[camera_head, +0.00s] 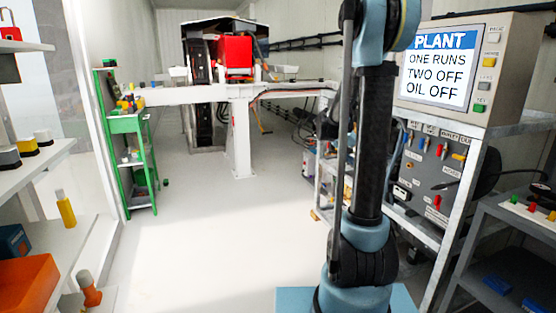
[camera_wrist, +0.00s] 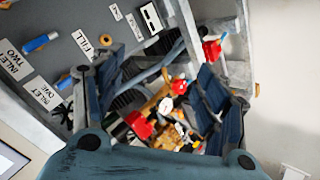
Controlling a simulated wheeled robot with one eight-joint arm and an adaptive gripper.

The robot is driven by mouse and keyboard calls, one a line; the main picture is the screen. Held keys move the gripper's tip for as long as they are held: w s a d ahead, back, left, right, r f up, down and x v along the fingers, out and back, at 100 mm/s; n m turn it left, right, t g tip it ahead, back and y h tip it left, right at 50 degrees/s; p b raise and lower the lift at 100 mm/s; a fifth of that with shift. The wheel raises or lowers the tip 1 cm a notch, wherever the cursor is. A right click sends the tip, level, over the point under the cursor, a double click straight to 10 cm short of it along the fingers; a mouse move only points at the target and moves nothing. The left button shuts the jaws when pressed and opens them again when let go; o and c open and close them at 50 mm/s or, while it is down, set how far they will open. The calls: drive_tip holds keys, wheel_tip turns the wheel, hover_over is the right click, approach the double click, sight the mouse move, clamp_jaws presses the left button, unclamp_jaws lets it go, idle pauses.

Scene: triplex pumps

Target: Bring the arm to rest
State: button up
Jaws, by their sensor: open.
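My arm (camera_head: 372,150) stands nearly upright in the right half of the head view and runs out of the top of the picture, so my gripper is hidden there. In the wrist view my gripper (camera_wrist: 160,75) shows dark blue fingers set apart on both sides. I see nothing held between them. Behind the fingers are red handles (camera_wrist: 138,124) and yellow parts, seen tilted and cluttered. I cannot tell how far they are from the fingertips.
A grey panel with labels (camera_wrist: 85,40) fills the wrist view's upper left. A screen (camera_head: 435,75) reading "PLANT" stands right of my arm, above a control panel (camera_head: 430,175). White shelves (camera_head: 45,160) are at left, a green rack (camera_head: 140,165) farther back. Open floor (camera_head: 215,235) lies between.

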drive_tip(key=s+a+f+n+y, duration=0.1)
drive_tip(key=s+a+y, duration=0.15)
drive_tip(key=s, duration=0.75)
drive_tip(key=s+a+n+y, duration=0.15)
drive_tip(key=s+a, duration=0.25)
drive_tip(key=s, duration=0.6)
drive_tip(key=s+a+f+y, duration=0.2)
drive_tip(key=s+a+f, duration=0.2)
drive_tip(key=s, duration=0.4)
drive_tip(key=s+a+f+n+g+y, duration=0.1)
drive_tip(key=s+a+f, duration=0.3)
drive_tip(key=s, duration=0.5)
drive_tip(key=shift+s+a+f+y, duration=0.15)
drive_tip(key=shift+a+y, duration=0.5)
drive_tip(key=shift+y, duration=0.25)
drive_tip(key=shift+w+f, duration=0.2)
drive_tip(key=shift+w, duration=0.2)
